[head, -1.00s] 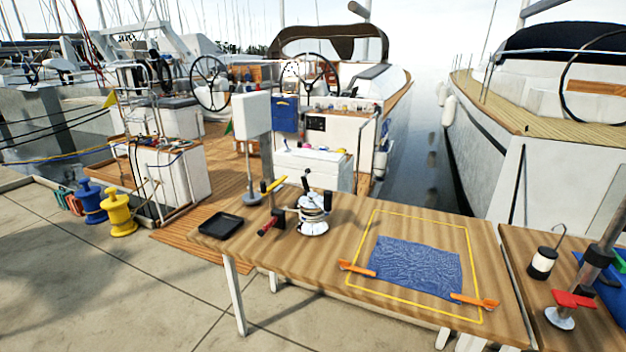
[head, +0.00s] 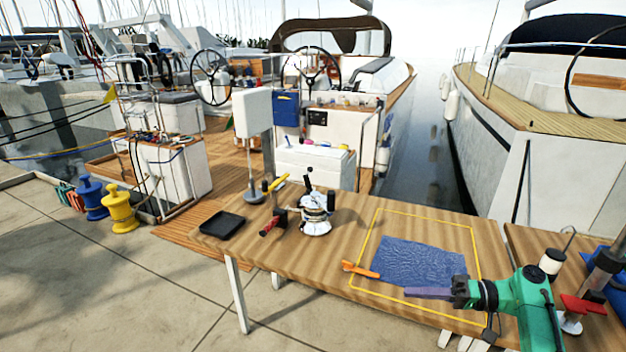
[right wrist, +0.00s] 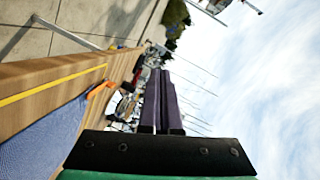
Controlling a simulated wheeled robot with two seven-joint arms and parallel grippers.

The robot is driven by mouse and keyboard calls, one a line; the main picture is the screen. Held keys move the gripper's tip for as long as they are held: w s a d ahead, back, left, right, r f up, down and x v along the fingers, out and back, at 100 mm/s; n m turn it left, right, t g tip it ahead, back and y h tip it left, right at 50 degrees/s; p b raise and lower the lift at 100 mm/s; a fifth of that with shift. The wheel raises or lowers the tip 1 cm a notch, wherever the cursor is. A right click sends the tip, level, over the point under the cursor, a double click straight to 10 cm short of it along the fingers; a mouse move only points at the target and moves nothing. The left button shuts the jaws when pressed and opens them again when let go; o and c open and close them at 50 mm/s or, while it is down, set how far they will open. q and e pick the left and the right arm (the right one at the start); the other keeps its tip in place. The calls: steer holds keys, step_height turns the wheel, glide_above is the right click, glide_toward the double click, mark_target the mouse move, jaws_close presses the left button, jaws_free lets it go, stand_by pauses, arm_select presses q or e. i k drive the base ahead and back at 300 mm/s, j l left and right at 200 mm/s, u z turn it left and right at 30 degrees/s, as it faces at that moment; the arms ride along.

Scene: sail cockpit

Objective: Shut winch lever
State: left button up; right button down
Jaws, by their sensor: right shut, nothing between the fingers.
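The winch (head: 315,215) stands on the left half of the wooden table (head: 335,275). It is silver and white with a black top, and a dark lever (head: 308,184) sticks up from it. In the right wrist view, a light shape that may be the winch (right wrist: 122,104) is small and partly hidden. My right gripper (head: 408,292) is shut and empty, with purple fingers pointing left over the front edge of the blue cloth. Its fingers (right wrist: 160,95) also show in the right wrist view. It is well to the right of the winch. My left gripper is not in view.
The blue cloth (head: 415,260) lies inside a yellow outline with an orange-handled tool (head: 360,270) at its left. A black tray (head: 222,224), a red-handled tool (head: 270,226) and a yellow-topped clamp (head: 274,184) sit left of the winch. Bare wood lies between winch and outline.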

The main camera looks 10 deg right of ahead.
mark_target(310, 170)
steer(key=i, duration=1.9)
